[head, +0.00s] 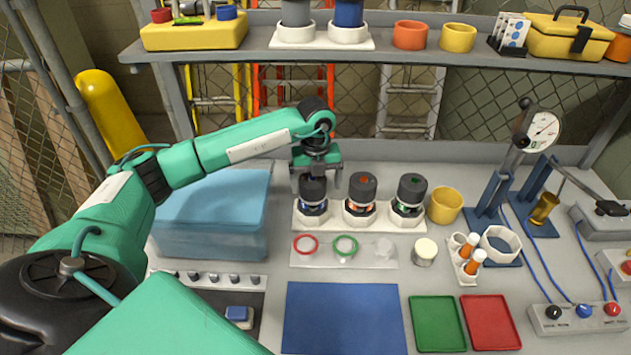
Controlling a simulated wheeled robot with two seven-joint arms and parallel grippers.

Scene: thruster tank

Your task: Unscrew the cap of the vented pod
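Three dark-capped pods stand upright in a white rack (335,222) at the middle of the bench: one with a blue band (313,198), one with an orange band (361,193) and one with a green band (409,195). I cannot tell from this view which is the vented pod. My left gripper (316,180) points down over the blue-banded pod. Its fingers are apart, one on each side of the dark cap, with a visible gap at the right finger. Contact on the left side is unclear. My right gripper is not in view.
A blue water tank (213,222) stands left of the rack. In front are a clear tray with red and green rings (345,245), a blue mat (343,318), a green tray (437,323) and a red tray (490,322). A yellow cup (445,206) and a gauge press (540,131) stand right.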

